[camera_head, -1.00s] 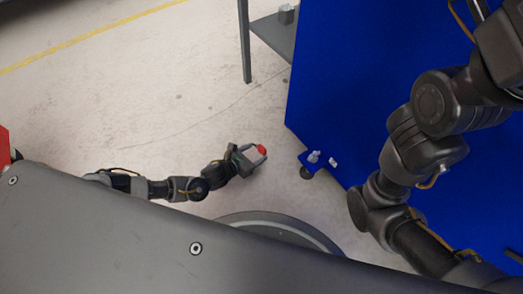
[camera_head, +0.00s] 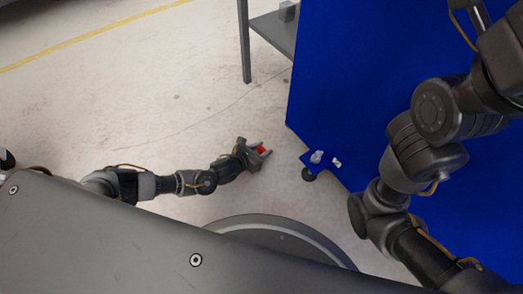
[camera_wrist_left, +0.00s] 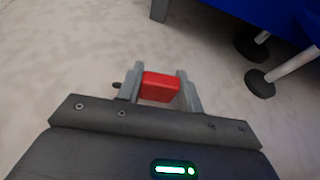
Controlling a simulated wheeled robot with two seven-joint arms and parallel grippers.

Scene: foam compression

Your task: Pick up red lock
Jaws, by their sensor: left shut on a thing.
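The red lock (camera_head: 261,149) is a small red block between the fingers of my left gripper (camera_head: 262,153). In the left wrist view the lock (camera_wrist_left: 160,87) sits between the two grey fingertips of the left gripper (camera_wrist_left: 161,90), which are shut on it. The floor lies below, with nothing under the lock. My right arm comes in at the right of the head view, but its gripper is out of the picture.
A large blue surface (camera_head: 400,70) fills the right side, with small pale objects (camera_head: 317,157) at its lower corner. A grey metal table (camera_head: 272,32) stands at the top. The pale floor (camera_head: 130,100) around my left gripper is clear.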

